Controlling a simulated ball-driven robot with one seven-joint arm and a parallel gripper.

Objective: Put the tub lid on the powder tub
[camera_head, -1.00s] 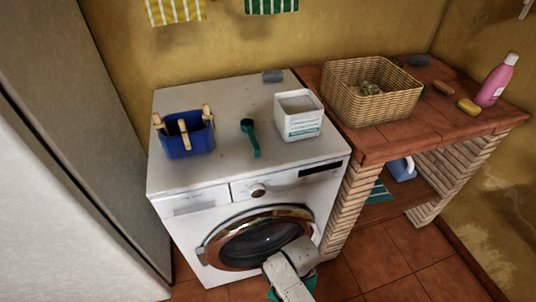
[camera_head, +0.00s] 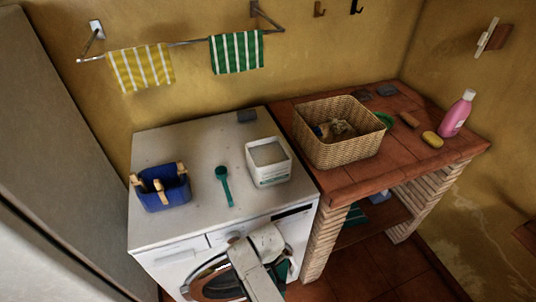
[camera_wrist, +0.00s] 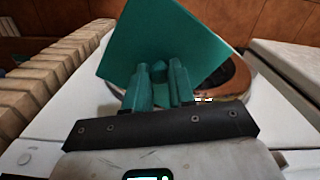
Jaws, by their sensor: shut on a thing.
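The powder tub (camera_head: 271,177) is a white square tub standing open on top of the washing machine, with pale powder inside. The tub lid (camera_wrist: 165,40) is a flat teal square, tilted in the wrist view. My gripper (camera_wrist: 160,88) is shut on the lid by a part at the middle of its face. In the head view, my arm hides most of the lid in front of the washing machine, and a bit of teal shows beside it. The gripper is in front of and lower than the tub.
On the washing machine (camera_head: 190,222) are a green scoop (camera_head: 224,186) left of the tub and a blue peg basket (camera_head: 172,194). A wicker basket (camera_head: 338,150) and pink bottle (camera_head: 457,113) stand on the brick counter (camera_head: 365,185).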

